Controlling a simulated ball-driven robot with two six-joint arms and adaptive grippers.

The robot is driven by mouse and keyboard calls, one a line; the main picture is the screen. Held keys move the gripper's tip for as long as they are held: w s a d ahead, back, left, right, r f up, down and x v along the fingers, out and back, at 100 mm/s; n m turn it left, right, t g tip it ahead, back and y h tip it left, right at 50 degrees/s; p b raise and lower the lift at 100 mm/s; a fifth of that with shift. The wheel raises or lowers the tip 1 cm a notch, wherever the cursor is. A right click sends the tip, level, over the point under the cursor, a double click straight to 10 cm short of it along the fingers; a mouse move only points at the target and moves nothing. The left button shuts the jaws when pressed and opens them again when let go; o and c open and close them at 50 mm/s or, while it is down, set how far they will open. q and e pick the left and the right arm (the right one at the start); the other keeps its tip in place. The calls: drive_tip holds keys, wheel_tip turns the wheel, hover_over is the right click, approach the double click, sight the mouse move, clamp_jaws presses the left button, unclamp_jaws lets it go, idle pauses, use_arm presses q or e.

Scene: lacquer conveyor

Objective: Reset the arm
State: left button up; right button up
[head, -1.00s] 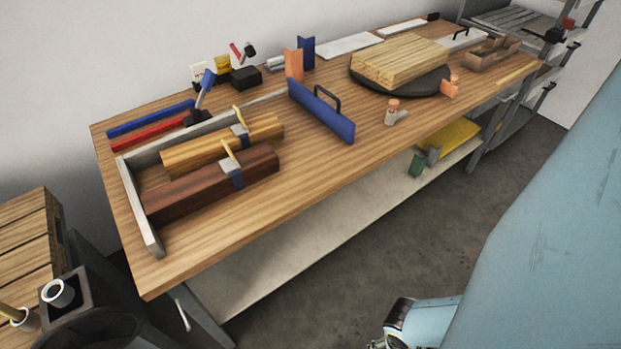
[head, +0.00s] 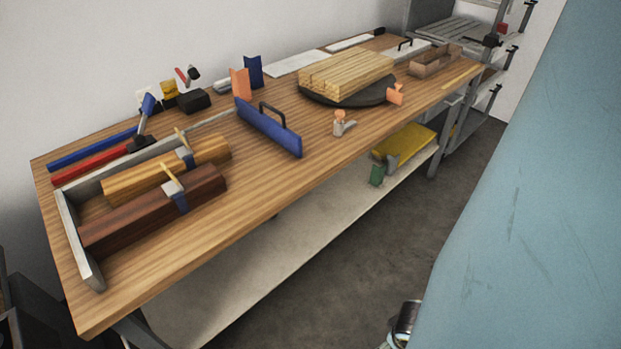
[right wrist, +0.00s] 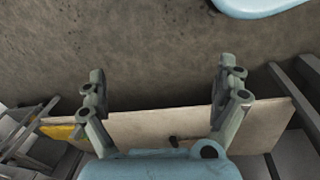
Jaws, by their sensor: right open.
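My right gripper (right wrist: 160,88) is open in the right wrist view, its two fingers spread wide with nothing between them. It hangs over the grey floor, apart from any object. In the head view only a small part of my arm shows at the bottom edge, and neither gripper can be made out there. My left gripper is not in view. The wooden workbench (head: 250,200) stands clear of my arm in the head view.
The bench bears a dark wood block (head: 140,212), a blue handled board (head: 268,128) and a stack of planks (head: 345,75) on a black disc. A lower shelf (head: 230,270) holds a yellow item (head: 405,141). Open floor (head: 340,255) lies in front.

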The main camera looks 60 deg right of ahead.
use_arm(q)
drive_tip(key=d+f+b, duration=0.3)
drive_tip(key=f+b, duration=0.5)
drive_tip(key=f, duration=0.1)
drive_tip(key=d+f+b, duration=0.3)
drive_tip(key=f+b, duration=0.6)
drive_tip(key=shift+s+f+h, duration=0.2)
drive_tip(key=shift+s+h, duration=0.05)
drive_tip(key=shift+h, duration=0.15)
use_arm(e)
drive_tip(key=a+f+n, duration=0.2)
drive_tip(key=f+n, duration=0.1)
drive_tip(key=f, duration=0.6)
drive_tip(key=a+f+n+t, duration=0.1)
drive_tip(key=f+n, duration=0.2)
drive_tip(key=f, duration=0.6)
drive_tip(key=shift+s+a+f+y, duration=0.15)
drive_tip(key=shift+s+a+y, duration=0.25)
drive_tip(key=shift+s, duration=0.05)
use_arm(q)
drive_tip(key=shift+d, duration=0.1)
